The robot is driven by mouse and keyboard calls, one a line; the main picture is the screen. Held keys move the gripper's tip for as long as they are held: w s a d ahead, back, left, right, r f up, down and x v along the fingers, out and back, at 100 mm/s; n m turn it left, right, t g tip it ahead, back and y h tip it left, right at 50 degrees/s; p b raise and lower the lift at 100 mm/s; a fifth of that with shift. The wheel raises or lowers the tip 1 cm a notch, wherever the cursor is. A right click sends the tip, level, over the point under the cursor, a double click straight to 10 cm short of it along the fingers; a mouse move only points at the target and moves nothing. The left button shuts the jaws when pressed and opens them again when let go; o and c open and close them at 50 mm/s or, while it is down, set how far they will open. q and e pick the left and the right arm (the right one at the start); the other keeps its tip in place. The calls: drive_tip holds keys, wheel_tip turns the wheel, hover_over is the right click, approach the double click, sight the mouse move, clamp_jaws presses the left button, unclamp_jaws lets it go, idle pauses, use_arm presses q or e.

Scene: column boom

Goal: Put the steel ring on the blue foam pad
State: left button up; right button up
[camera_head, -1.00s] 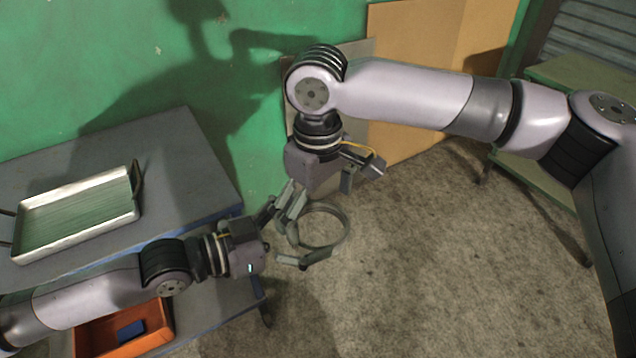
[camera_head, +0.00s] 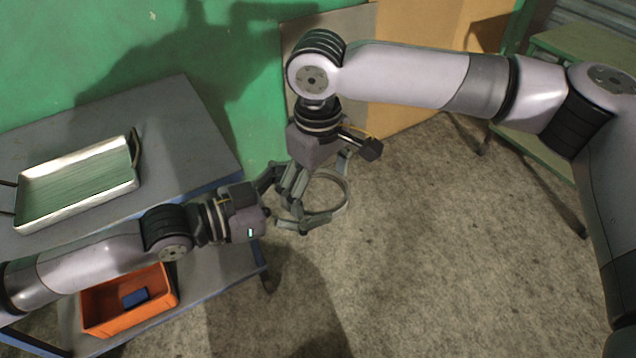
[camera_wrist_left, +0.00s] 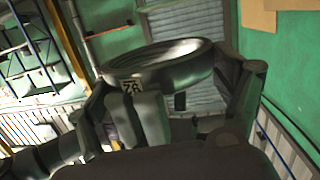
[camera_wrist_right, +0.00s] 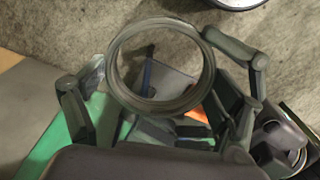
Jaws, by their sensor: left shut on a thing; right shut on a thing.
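The steel ring (camera_head: 347,190) is a thin grey hoop held in the air between my two grippers, above the floor and right of the table. My left gripper (camera_head: 298,204) is shut on its left side; in the left wrist view the ring (camera_wrist_left: 188,70) lies across the fingers and carries a small label with digits. My right gripper (camera_head: 322,176) comes from above and is shut on the same ring, which also shows in the right wrist view (camera_wrist_right: 160,104). A small blue piece (camera_head: 135,297) lies in the orange bin; I cannot tell whether it is the foam pad.
A grey table (camera_head: 185,130) on the left carries a metal tray (camera_head: 75,210). The orange bin (camera_head: 130,322) stands on its lower shelf. A green bench (camera_head: 545,155) is at the right. The concrete floor (camera_head: 430,240) between is clear.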

use_arm(q)
drive_tip(key=shift+r, duration=0.1)
use_arm(e)
drive_tip(key=c, duration=0.8)
use_arm(q)
drive_tip(key=o, duration=1.3)
drive_tip(key=shift+c, duration=0.2)
use_arm(e)
drive_tip(key=shift+r, duration=0.1)
use_arm(q)
drive_tip(key=shift+o, duration=1)
